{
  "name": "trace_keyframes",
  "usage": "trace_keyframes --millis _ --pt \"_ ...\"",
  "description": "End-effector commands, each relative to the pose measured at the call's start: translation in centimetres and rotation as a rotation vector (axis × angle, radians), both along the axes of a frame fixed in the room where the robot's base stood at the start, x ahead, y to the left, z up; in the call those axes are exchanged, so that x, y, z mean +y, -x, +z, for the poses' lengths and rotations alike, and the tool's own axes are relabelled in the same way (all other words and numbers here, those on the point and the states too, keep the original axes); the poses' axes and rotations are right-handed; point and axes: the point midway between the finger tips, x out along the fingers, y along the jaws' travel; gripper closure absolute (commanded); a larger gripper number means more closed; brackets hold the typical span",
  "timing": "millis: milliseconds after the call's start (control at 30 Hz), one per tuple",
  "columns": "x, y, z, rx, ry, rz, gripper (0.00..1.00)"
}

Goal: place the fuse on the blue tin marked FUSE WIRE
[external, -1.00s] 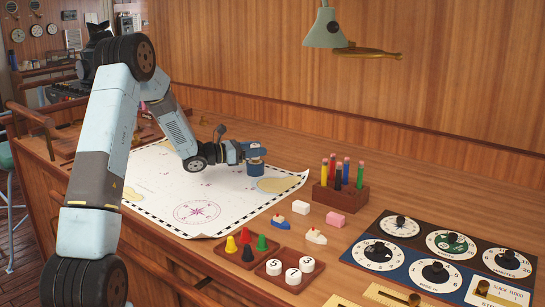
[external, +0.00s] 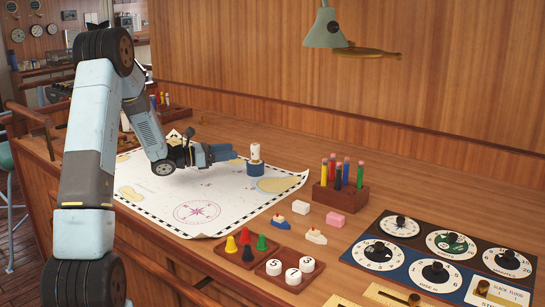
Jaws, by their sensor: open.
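The blue tin (external: 255,170) stands on the white chart; its marking is too small to read. The fuse (external: 255,152), a small white cylinder with brass-coloured ends, stands upright on top of the tin. My gripper (external: 236,154) is just left of the tin and fuse, level and pointing right. It is open and looks apart from the fuse. The inner sides of the fingers are hard to see.
The chart (external: 199,211) lies flat around the tin. A lamp (external: 325,28) hangs above.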

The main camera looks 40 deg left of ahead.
Motion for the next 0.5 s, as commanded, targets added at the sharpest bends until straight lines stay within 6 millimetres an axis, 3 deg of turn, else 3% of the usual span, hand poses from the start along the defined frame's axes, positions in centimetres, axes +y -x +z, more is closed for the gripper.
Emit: trace_keyframes --millis 133,367,500 --pt "0.8 1.3 0.0 0.001 -0.001 0.0 0.36" --pt "1.2 1.8 0.0 0.0 0.0 -0.001 0.36" --pt "-0.2 2.1 0.8 -0.003 -0.034 -0.035 0.36"
